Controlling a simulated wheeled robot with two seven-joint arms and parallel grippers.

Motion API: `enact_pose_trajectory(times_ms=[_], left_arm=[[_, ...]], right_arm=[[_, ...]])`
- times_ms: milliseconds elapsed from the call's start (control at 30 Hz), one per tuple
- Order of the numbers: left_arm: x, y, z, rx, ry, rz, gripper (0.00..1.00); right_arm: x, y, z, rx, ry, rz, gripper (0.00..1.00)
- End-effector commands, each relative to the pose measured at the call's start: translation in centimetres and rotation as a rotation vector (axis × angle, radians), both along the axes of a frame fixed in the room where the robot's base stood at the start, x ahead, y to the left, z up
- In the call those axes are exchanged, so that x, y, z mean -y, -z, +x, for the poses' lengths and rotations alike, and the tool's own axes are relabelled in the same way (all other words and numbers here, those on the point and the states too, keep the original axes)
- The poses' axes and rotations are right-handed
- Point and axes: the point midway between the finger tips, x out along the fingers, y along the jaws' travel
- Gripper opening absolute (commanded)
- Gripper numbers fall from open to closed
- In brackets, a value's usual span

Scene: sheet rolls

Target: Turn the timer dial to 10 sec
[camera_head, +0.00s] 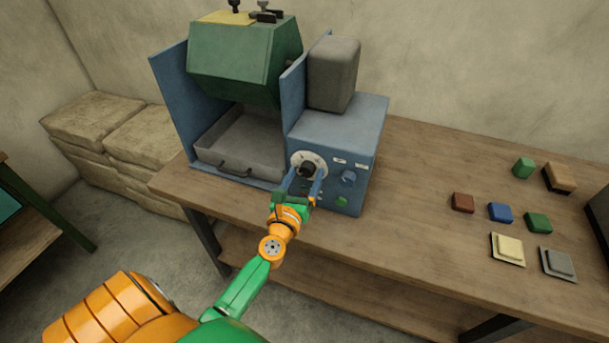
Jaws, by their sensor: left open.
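The timer dial is a black knob (307,170) on a pale round plate (319,158), on the front of a blue control box (360,132). My left gripper (304,181) is in front of the dial with its blue fingers apart, one on each side of the knob. I cannot tell whether the fingers touch it. The dial's pointer and markings are too small to read, and the gripper hides the lower part of the plate. My right gripper is not in view.
A smaller blue knob (348,177) and a green button (341,201) sit right of the dial. A green drum (240,62) hangs above a grey tray (240,142) at left. Several coloured blocks lie at the right of the wooden table (425,200); its middle is clear.

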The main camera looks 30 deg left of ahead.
Motion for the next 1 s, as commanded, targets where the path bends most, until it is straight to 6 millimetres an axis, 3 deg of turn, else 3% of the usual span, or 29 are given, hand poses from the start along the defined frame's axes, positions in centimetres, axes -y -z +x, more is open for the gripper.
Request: enact_pose_trajectory(times_ms=[167,433,767,1000], left_arm=[[0.03,0.03,-0.01,0.000,0.001,0.001,0.75],[0.04,0.03,-0.03,0.000,0.001,0.002,0.02],[0.04,0.06,-0.04,-0.011,0.001,0.043,0.00],[0.01,0.08,-0.04,-0.045,0.000,0.191,0.00]], right_arm=[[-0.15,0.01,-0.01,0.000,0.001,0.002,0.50],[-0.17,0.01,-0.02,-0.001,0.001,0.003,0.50],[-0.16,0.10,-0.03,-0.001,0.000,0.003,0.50],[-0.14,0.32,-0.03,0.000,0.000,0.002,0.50]])
